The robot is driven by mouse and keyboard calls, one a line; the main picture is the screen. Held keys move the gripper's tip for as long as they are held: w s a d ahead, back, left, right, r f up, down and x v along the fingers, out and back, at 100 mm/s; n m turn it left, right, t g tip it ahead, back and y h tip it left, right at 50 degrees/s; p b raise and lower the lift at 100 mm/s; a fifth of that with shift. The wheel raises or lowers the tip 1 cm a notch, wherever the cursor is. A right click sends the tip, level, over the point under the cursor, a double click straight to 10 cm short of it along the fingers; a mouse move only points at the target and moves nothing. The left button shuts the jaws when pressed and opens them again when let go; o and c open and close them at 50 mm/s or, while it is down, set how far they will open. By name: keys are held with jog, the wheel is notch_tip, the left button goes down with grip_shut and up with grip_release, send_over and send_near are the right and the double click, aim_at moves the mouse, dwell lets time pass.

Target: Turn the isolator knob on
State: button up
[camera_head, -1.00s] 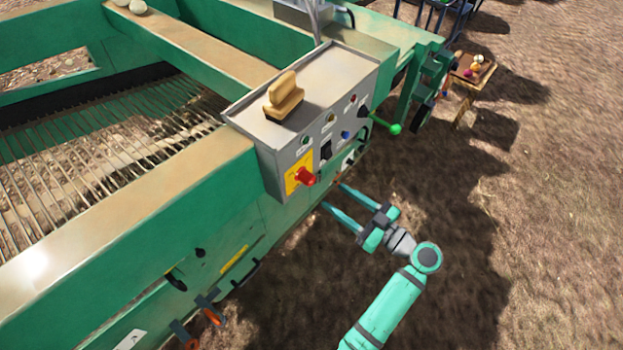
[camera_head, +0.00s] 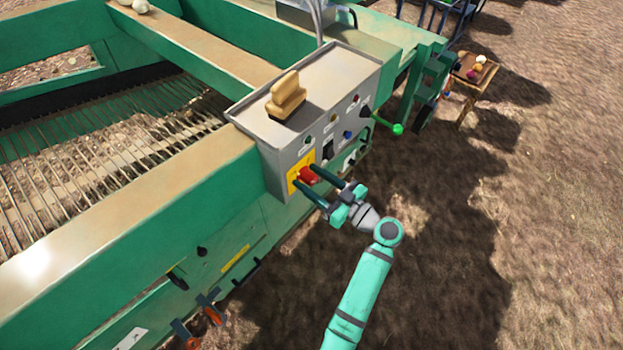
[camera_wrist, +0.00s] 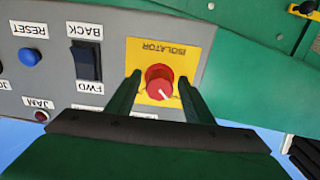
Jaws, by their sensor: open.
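The red isolator knob (camera_head: 308,175) sits on a yellow plate (camera_head: 295,181) at the lower left of the grey control box's front. In the wrist view the knob (camera_wrist: 160,82) appears upside down below the "ISOLATOR" label, with a white pointer line toward the lower right. My gripper (camera_head: 305,175) is open, its two fingers on either side of the knob. In the wrist view my gripper (camera_wrist: 160,82) has a finger to the left and right of the knob, with gaps showing. I cannot tell how deep the fingertips reach.
The grey control box (camera_head: 335,75) also carries a black FWD/BACK switch (camera_wrist: 86,62), a blue RESET button (camera_wrist: 30,58) and a JAM lamp (camera_wrist: 41,115). A wooden brush (camera_head: 287,96) lies on top. Green machine frame surrounds the box; open ground lies to the right.

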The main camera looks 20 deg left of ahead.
jog(key=c, duration=1)
jog(key=shift+c, duration=0.2)
jog(key=shift+m, duration=0.3)
jog(key=m, duration=0.4)
jog(key=shift+m, duration=0.3)
jog(key=m, duration=0.3)
jog(key=shift+m, duration=0.3)
jog(key=m, duration=0.4)
jog(key=shift+s+f+m, duration=0.1)
jog(key=shift+m, duration=2.4)
